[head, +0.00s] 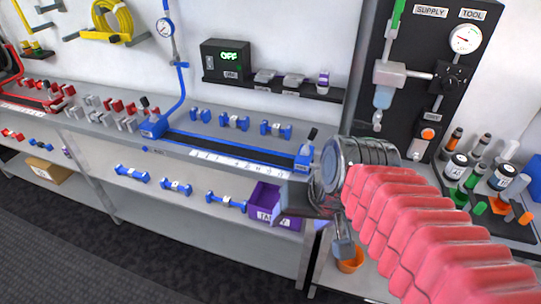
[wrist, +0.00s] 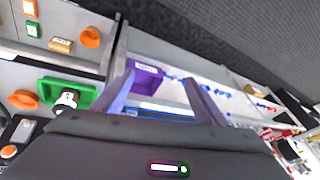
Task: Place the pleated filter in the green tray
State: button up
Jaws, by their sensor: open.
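The green tray (wrist: 89,96) shows at the left of the wrist view. A small dark and white object (wrist: 68,99) lies in it; I cannot tell whether it is the pleated filter. I cannot make out the pleated filter for certain in either view. My gripper (wrist: 158,80) is open, its two fingers apart with nothing seen between them. In the head view my gripper (head: 322,222) is at the bench's right front corner, beside the purple bin. I cannot pick out the green tray in the head view; my red-sleeved arm covers part of the right side.
A purple bin (head: 265,203) stands on the lower shelf, near the gripper; it also shows in the wrist view (wrist: 147,78). An orange cup (head: 350,262) is below the gripper. Several bottles crowd the right bench. Blue fittings line the bench and shelf. The dark floor (head: 60,240) is clear.

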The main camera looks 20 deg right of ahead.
jog(key=r+n, duration=0.1)
jog(key=r+n+t, duration=0.1)
jog(key=r+n+h, duration=0.1)
jog(key=shift+s+a, duration=0.25)
jog(key=shift+s, duration=0.05)
jog(key=shift+f, duration=0.1)
jog(key=shift+c, duration=0.3)
